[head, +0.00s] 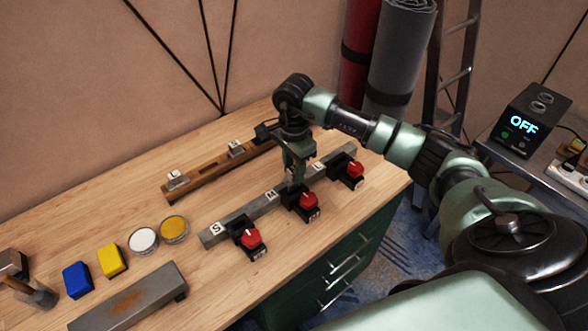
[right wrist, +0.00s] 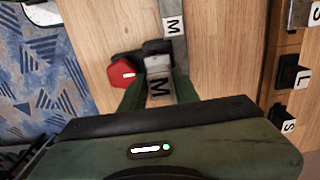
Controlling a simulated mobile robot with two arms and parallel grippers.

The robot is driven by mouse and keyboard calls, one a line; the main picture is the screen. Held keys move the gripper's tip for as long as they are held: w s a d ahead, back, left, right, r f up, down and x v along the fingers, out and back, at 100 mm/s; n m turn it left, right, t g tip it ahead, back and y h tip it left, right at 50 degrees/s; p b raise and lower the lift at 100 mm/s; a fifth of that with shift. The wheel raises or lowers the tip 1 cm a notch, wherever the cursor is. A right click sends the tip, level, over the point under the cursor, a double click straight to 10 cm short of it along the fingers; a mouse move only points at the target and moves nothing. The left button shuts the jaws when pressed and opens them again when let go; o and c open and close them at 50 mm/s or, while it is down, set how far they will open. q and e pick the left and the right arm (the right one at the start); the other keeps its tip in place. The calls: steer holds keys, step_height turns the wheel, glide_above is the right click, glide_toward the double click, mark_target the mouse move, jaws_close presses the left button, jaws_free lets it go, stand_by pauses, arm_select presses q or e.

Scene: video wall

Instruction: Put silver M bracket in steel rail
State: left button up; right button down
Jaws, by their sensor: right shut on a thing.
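The steel rail (head: 235,220) lies across the table, with S, M and L labels and a red-knobbed clamp beside each. My right gripper (head: 294,178) is over the rail near its M mark and M clamp (head: 307,203). It is shut on the silver M bracket (right wrist: 160,88), whose M label faces up between the fingers in the right wrist view. The rail's own M label (right wrist: 172,25) and the red clamp knob (right wrist: 122,73) are close by. The fingers hide much of the bracket, so I cannot tell whether it touches the rail. My left gripper is out of view.
Behind the steel rail is a rusty brown rail (head: 208,174) carrying labelled brackets. Blue (head: 77,280) and yellow (head: 112,260) blocks, two round tins and a grey metal bar (head: 130,298) lie at left. A box reading OFF (head: 525,122) stands at far right.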

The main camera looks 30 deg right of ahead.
steer(key=shift+f, duration=0.15)
steer(key=shift+f+b, duration=0.6)
steer(key=shift+b, duration=0.15)
steer(key=shift+f, duration=0.2)
steer(key=shift+f+b, duration=0.5)
steer(key=shift+b, duration=0.2)
steer(key=shift+f, duration=0.2)
stand_by(0.3)
steer(key=shift+f+b, duration=0.5)
steer(key=shift+b, duration=0.15)
steer(key=shift+f, duration=0.1)
